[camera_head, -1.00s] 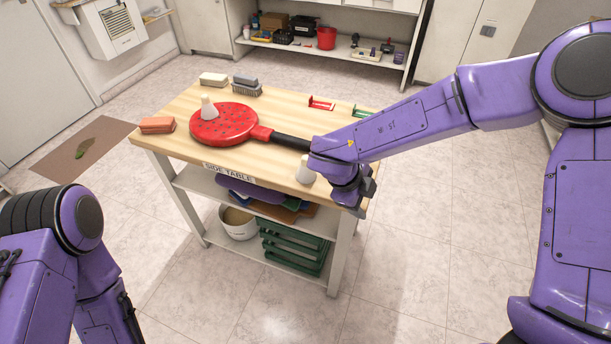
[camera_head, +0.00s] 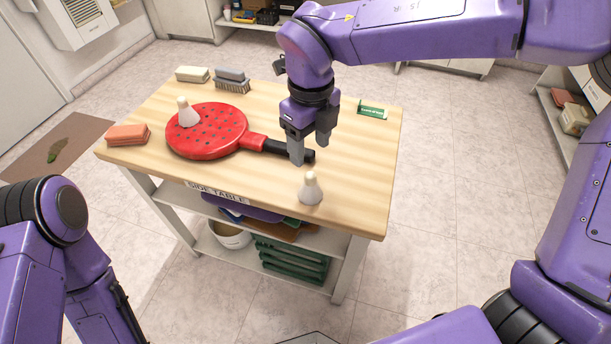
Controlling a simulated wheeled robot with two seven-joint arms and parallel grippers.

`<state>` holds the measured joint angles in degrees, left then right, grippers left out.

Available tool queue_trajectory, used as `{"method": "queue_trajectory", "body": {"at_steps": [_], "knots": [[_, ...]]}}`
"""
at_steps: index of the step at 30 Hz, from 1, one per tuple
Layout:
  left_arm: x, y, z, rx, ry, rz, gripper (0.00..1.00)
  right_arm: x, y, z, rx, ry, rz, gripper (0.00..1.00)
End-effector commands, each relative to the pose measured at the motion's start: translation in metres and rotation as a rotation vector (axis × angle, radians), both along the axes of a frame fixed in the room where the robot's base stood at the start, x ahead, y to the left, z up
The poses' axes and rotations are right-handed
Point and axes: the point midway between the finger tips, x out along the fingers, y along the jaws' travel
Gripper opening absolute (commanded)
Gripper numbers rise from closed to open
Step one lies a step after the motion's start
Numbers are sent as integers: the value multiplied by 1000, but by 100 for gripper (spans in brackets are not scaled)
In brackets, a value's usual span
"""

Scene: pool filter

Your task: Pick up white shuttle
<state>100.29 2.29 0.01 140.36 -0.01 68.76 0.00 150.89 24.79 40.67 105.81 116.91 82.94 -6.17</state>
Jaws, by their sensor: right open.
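A second white shuttle (camera_head: 188,113) sits at the left of the red paddle's face. The red paddle (camera_head: 210,138) with dark dots lies flat, its black handle pointing right.
An orange block (camera_head: 127,134) lies at the table's left corner. A cream block (camera_head: 192,74) and a grey brush (camera_head: 232,82) lie at the back edge. A green holder (camera_head: 373,109) is at the back right. The table's right side is clear.

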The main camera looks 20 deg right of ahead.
Motion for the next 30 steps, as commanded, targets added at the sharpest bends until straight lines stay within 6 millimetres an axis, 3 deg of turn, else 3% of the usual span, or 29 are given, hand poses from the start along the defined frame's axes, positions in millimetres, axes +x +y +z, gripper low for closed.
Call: {"method": "queue_trajectory", "body": {"at_steps": [3,8,15,23,28,30], "knots": [[-1,0,-2,0,1,0,69,-1,-1,-23,-3,3,-1,61],[-1,0,-2,0,1,0,69,-1,-2,-42,-2,2,-2,61],[0,0,-2,0,1,0,69,-2,0,-82,0,1,-2,61],[0,0,-2,-1,1,0,69,-1,0,-86,1,-2,-1,61],[0,0,-2,-1,1,0,69,-1,0,-86,1,-2,-1,6],[0,0,-1,-1,1,0,69,-1,0,-86,1,-2,-1,2]]}}
